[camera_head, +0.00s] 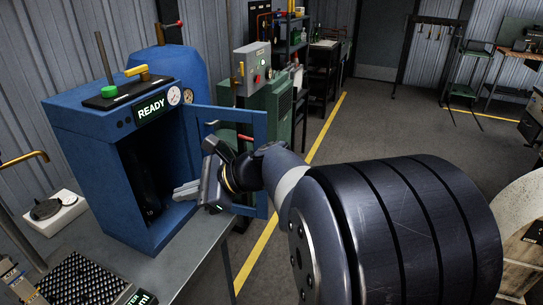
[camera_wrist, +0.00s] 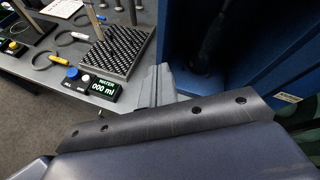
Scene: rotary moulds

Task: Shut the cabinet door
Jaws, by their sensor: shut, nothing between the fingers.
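The blue cabinet (camera_head: 80,130) stands on the grey bench, with a lit READY sign on its front and a dark open interior. Its blue framed door (camera_head: 262,128) stands open to the right of the opening. My gripper (camera_head: 185,190) is shut and empty, its fingers pointing left across the front of the opening. My gripper's wrist hides part of the door; whether it touches the door I cannot tell. In the wrist view the closed fingers (camera_wrist: 158,82) show beside the blue cabinet (camera_wrist: 265,55) and its dark interior.
The grey bench (camera_head: 185,262) carries a black studded block (camera_head: 80,280) and a water display (camera_wrist: 103,88) close to the fingers in the wrist view. A green machine (camera_head: 275,105) with a grey control box stands behind the door. Open floor lies to the right.

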